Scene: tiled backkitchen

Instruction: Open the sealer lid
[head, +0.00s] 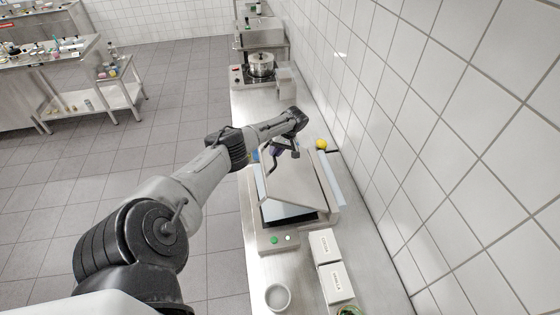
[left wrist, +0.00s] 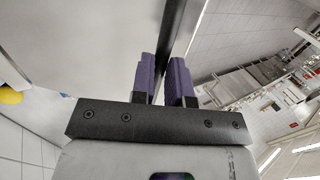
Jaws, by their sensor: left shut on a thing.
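The sealer (head: 268,241) is a low steel machine on the counter, with a green button on its front panel. Its grey lid (head: 296,180) stands tilted up over the dark opening, partly raised. My left gripper (head: 284,150) is at the lid's upper left edge, and its fingers are small and partly hidden there. In the left wrist view, the purple fingers of the left gripper (left wrist: 163,68) are shut on the thin edge of the lid (left wrist: 85,40), one finger on each side. My right gripper is not in view.
White boxes (head: 335,282) and a small round bowl (head: 277,296) stand in front of the sealer. A yellow round object (head: 321,144) lies behind it near the tiled wall (head: 440,150). A pot (head: 260,64) stands on a hob farther along the counter.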

